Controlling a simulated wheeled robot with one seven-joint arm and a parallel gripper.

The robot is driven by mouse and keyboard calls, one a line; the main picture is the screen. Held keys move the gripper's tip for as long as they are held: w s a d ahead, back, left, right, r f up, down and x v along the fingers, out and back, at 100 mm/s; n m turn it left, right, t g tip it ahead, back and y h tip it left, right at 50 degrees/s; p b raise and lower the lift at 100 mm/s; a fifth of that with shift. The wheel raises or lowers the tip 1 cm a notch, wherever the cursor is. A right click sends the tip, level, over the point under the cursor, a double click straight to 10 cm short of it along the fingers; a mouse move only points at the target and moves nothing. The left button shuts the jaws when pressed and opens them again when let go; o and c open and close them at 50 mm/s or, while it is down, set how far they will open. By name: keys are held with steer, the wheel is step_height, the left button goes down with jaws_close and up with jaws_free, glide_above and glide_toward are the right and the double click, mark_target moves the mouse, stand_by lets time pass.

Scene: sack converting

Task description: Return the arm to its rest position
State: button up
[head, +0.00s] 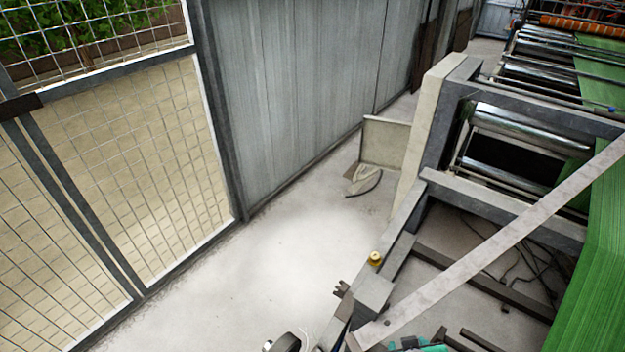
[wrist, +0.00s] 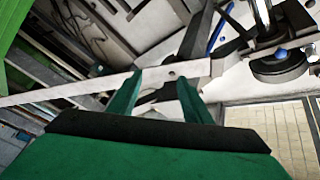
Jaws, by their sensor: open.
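My gripper (wrist: 160,77) shows in the wrist view with its two green fingers apart and nothing seen held between them. A long pale bar (wrist: 100,85) of the machine frame crosses the picture at the fingertips. Whether the fingers touch it I cannot tell. In the head view the same kind of pale bar (head: 500,245) runs diagonally at the right. A bit of teal at the bottom edge of that view may be part of my arm; the gripper itself cannot be made out there.
The machine frame (head: 480,195) with rollers (head: 530,127) and green sheet (head: 590,290) fills the right. A mesh fence (head: 140,160) and grey metal wall (head: 290,90) stand at the left. Pale floor (head: 270,245) between is mostly clear. A yellow-topped button (head: 375,258) sits on the frame.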

steer(key=s+a+f+n+t+y, duration=0.2)
steer(key=s+a+f+t, duration=0.35)
steer(key=s+a, duration=0.5)
steer(key=s+a+r+m+t, duration=0.3)
steer(key=s+a+r, duration=0.2)
steer(key=s+a, duration=0.4)
steer(key=a, duration=0.2)
steer(key=shift+s+a+r+y, duration=0.25)
steer(key=shift+a+r+y, duration=0.05)
steer(key=shift+a+r, duration=0.1)
steer(key=shift+t, duration=0.25)
steer(key=shift+c, duration=0.4)
steer(key=shift+c, duration=1.4)
steer(key=shift+w+d, duration=0.1)
steer(key=shift+w, duration=0.05)
